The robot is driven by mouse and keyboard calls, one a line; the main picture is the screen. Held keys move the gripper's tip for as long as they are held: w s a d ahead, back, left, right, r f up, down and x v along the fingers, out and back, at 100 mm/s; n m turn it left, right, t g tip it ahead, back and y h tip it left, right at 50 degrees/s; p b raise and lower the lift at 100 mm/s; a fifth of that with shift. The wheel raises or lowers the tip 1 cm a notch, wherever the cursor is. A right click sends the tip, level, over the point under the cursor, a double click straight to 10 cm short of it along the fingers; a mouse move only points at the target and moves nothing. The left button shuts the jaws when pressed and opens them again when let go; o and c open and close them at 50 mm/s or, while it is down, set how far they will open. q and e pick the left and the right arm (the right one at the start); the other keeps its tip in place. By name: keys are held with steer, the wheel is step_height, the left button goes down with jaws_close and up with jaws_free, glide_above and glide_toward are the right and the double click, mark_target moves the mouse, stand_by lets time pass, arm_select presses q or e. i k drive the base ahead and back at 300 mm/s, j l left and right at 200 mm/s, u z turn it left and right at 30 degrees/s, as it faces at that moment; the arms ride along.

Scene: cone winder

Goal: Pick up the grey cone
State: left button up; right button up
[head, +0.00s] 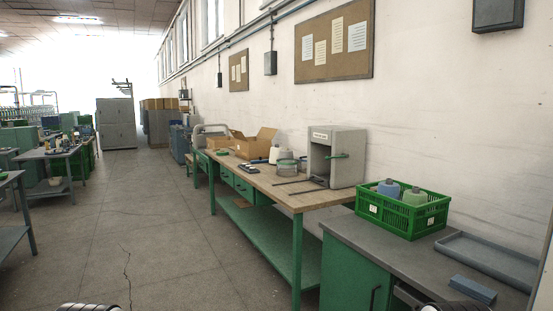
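No cone in the head view is plainly grey. A green crate (375,213) on the near bench holds a blue-grey cone (389,188) and a pale green cone (415,197), with only their upper parts showing. A whitish cone (274,155) stands on the wooden-topped workbench (302,198), left of a grey box-shaped device. At the bottom edge, only slivers of dark ribbed parts show, seemingly of my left gripper (88,307) and my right gripper (455,306). Their fingers are cut off by the frame, and both are well short of the cones.
The grey device (346,157) with an open front stands behind the crate. A grey tray (490,258) and a blue-grey block (472,289) lie on the near bench (400,255). An open cardboard box (252,143) stands farther back. The floor (165,235) to the left is clear.

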mark_target(285, 153)
steer(key=i+j+u, duration=0.45)
steer(key=i, duration=0.8)
steer(key=i+u, duration=0.45)
steer(key=i, duration=0.85)
steer(key=i+z, duration=0.15)
steer(key=i, duration=0.35)
steer(key=i+z, duration=0.15)
steer(key=i, duration=0.4)
steer(key=i+j+z, duration=0.15)
steer(key=i, duration=0.35)
steer(key=i+j+z, duration=0.15)
steer(key=i, duration=0.35)
steer(key=i+j+z, duration=0.2)
steer(key=i+j, duration=0.15)
steer(key=i, duration=0.15)
